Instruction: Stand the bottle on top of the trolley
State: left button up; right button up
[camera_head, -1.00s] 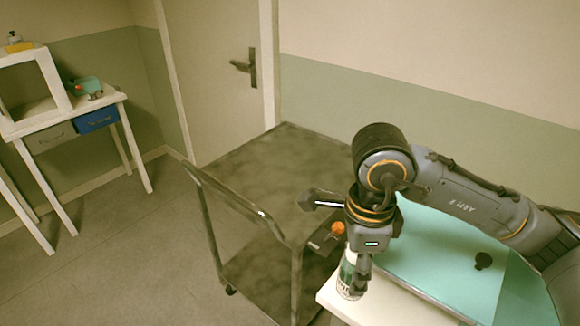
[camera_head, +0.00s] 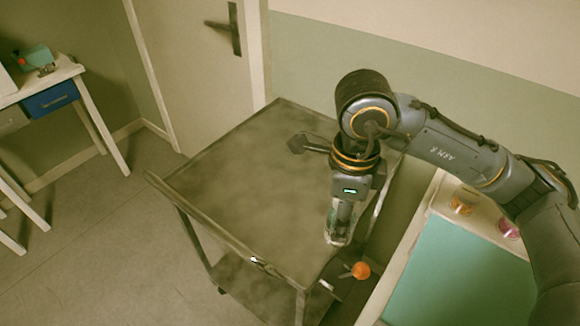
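A bottle (camera_head: 332,222), pale with some green, is held upright in my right gripper (camera_head: 342,217). A dark finger of the gripper covers part of it. The bottle shows over the right edge area of the trolley top (camera_head: 240,180), a worn grey-brown surface. I cannot tell whether its base touches the top or hangs just above it. My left gripper is not in view.
The trolley has a push handle (camera_head: 205,222) along its left front side. An orange knob (camera_head: 360,270) stands by its right front corner. A table with a teal mat (camera_head: 465,270) and small jars (camera_head: 463,201) is at the right. Most of the trolley top is clear.

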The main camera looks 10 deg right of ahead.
jog(key=shift+w+a+f, duration=0.25)
jog(key=shift+w+f, duration=0.05)
jog(key=shift+w, duration=0.3)
jog(key=shift+w+a+f, duration=0.2)
jog(key=shift+w+f, duration=0.05)
jog(key=shift+w, duration=0.3)
jog(key=w+a+f+p, duration=0.1)
jog(key=w+f, duration=0.2)
jog(key=w+f+p, duration=0.1)
jog(key=w+f, duration=0.3)
jog(key=w+a+f+p, duration=0.1)
jog(key=w+f, duration=0.2)
jog(key=f, duration=0.1)
jog(key=shift+w+a+f+p, duration=0.15)
jog(key=shift+w+a+p, duration=0.15)
jog(key=shift+w, duration=0.05)
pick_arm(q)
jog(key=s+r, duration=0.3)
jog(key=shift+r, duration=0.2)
pick_arm(e)
jog(key=shift+f, duration=0.2)
jog(key=o, duration=0.9)
jog(key=shift+f, duration=0.2)
jog(key=o, duration=0.4)
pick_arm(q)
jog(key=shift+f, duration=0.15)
